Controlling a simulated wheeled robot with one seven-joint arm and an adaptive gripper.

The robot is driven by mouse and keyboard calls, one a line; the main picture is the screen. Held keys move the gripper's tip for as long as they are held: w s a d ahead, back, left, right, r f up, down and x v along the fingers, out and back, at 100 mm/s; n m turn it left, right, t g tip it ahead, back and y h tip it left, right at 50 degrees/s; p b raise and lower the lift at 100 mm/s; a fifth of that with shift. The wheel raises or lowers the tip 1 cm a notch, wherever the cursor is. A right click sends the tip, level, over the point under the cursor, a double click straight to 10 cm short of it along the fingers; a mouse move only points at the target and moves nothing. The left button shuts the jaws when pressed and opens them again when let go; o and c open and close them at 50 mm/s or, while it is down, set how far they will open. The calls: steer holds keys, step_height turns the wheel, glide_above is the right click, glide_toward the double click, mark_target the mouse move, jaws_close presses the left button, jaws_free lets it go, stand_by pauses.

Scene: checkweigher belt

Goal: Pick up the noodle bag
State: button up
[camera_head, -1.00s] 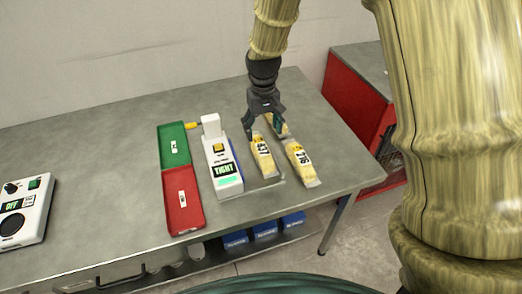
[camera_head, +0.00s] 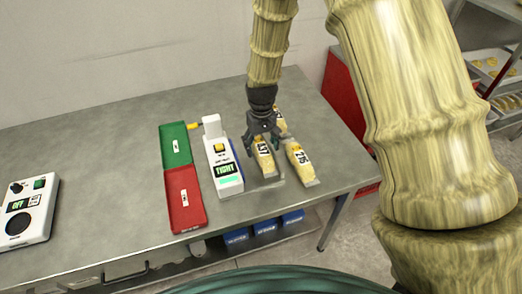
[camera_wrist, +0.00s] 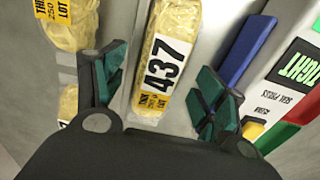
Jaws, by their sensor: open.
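Several yellow noodle bags lie on the table by the checkweigher. The bag labelled 437 (camera_wrist: 166,62) lies between the fingers of my gripper (camera_wrist: 160,95) in the wrist view. It also shows in the head view (camera_head: 263,160), partly covered by the gripper. My gripper (camera_head: 262,142) is open and points down over this bag's far end, holding nothing. The bag labelled 276 (camera_head: 300,165) lies to its right. Another bag (camera_head: 280,122) lies behind, partly hidden. Whether the fingers touch the 437 bag cannot be told.
A control box (camera_head: 25,210) sits far left. The table between is clear.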

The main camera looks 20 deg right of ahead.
steer(key=shift+f, duration=0.15)
steer(key=c, duration=1.4)
